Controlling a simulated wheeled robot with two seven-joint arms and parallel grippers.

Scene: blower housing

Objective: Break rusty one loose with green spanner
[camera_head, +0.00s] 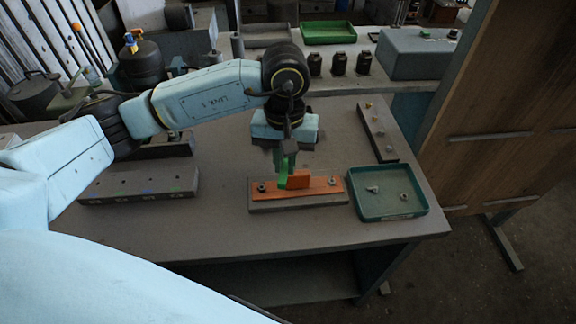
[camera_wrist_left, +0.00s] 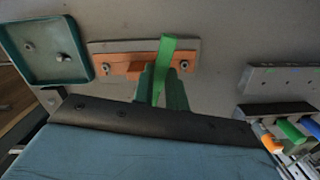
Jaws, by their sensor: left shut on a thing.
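The green spanner (camera_wrist_left: 168,55) is held in my left gripper (camera_wrist_left: 160,88), which is shut on it. It also shows in the head view (camera_head: 282,178), low over an orange plate (camera_head: 318,186) on a grey base. The plate has a raised orange block (camera_head: 298,179) in its middle, beside the spanner. One grey nut or bolt head (camera_head: 262,187) is at the plate's left end and another (camera_head: 332,183) at its right end. I cannot tell whether the spanner touches any fastener. A rusty one is not clearly visible; the gripper and spanner hide part of the plate. My right gripper is out of view.
A green tray (camera_head: 413,211) with small loose hardware stands right of the plate. A dark strip (camera_head: 376,138) with brass-coloured pieces lies behind it. A grey block (camera_head: 130,188) is at left. Coloured tool handles (camera_wrist_left: 290,130) show in the wrist view. The front table area is clear.

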